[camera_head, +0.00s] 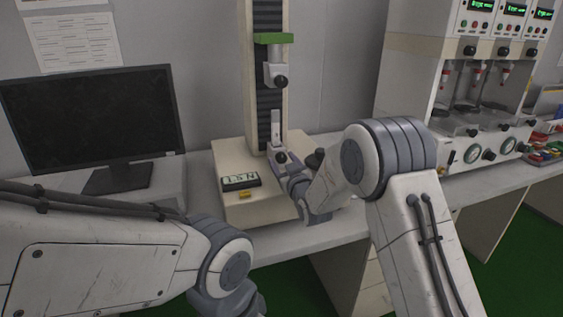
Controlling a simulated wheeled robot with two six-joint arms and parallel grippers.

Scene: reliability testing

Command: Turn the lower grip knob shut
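The tester (232,165) stands on the bench with a tall column. Its upper grip (273,73), with a black knob (280,82), hangs below a green crosshead (273,38). The lower grip knob (281,157) is a small dark knob low in front of the column. A pale upright piece (276,126) stands just above it. My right gripper (284,166) is right at the lower knob and partly covers the lower grip. Its fingers are too small and hidden to show whether they are open or touching the knob. My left arm crosses the lower left; its gripper is out of view.
A digital display (241,181) and a yellow label (245,194) are on the tester's base. A dark monitor (92,120) stands at left. A larger multi-station machine (470,100) stands at right. The bench (320,237) has a little bare room in front.

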